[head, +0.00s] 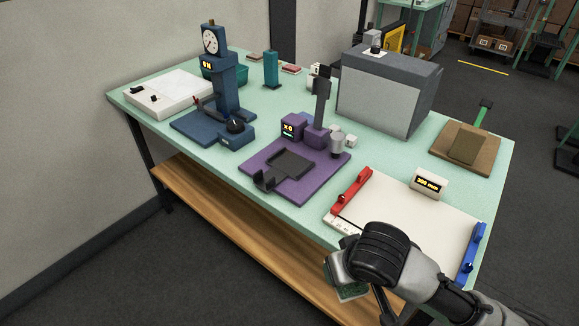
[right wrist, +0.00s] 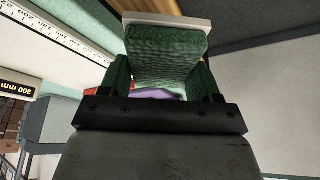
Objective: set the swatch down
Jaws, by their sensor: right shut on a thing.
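The swatch is a green, ribbed tufted piece with a pale edge. In the right wrist view the swatch (right wrist: 168,55) sits between the fingers of my right gripper (right wrist: 163,82), which is shut on it. In the head view the swatch (head: 351,293) shows only partly, under my right gripper (head: 345,275); my wrist hides much of it. My right gripper is at the table's front edge, by the near left corner of the white measuring board (head: 400,205). I cannot tell its height above the table. My left gripper is not in view.
The board has a red clamp (head: 350,190), a blue clamp (head: 471,252) and a "300 mm" display (head: 429,184). A purple device (head: 256,160) with a dark plate, a blue dial gauge (head: 225,75), a grey box (head: 385,95) and a brown board (head: 480,160) stand on the table.

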